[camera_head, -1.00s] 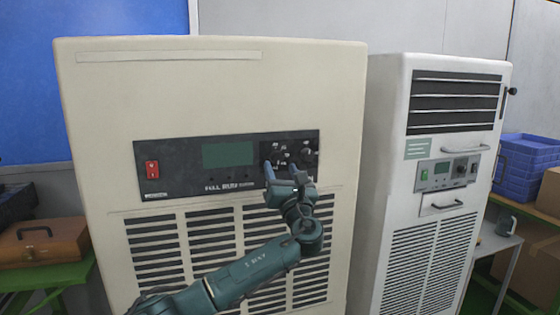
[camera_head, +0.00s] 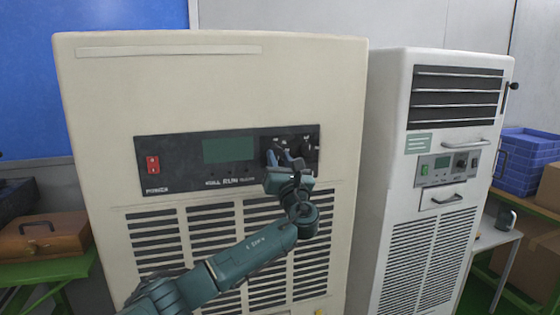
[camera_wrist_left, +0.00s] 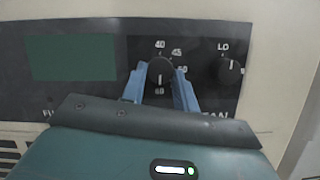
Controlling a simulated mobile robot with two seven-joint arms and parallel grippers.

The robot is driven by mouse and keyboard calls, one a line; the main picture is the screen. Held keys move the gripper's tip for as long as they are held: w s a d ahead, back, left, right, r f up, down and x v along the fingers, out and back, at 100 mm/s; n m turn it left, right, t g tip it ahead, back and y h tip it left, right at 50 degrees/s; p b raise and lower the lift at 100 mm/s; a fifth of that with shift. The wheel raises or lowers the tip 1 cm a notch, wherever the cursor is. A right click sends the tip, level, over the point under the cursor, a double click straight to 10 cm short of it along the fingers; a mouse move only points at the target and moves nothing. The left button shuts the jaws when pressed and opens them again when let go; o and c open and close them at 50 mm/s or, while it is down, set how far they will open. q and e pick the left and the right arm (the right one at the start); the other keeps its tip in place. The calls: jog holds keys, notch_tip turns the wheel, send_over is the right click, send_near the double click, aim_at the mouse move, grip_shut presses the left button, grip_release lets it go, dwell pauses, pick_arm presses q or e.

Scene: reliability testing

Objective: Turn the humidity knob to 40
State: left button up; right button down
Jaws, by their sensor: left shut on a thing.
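The humidity knob (camera_wrist_left: 160,72) is a round black dial with a light pointer line on the black control panel (camera_head: 183,180) of the beige cabinet. In the left wrist view the marks 40, 45, 50 and 60 show around it, and the line points down towards 60. My left gripper (camera_head: 285,157) is at the panel's right part. In the left wrist view its two blue fingers (camera_wrist_left: 160,82) are shut on the knob, one on each side. In the head view the gripper mostly hides the knob. My right gripper is not in view.
A second dial (camera_wrist_left: 229,70), marked LO, sits right of the knob. The panel also has a dark green screen (camera_head: 228,149) and a red power switch (camera_head: 153,165). A white cabinet (camera_head: 385,180) stands to the right. A brown case (camera_head: 45,240) lies at left.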

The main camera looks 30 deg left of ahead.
pick_arm(q)
jog(key=shift+c, duration=0.7)
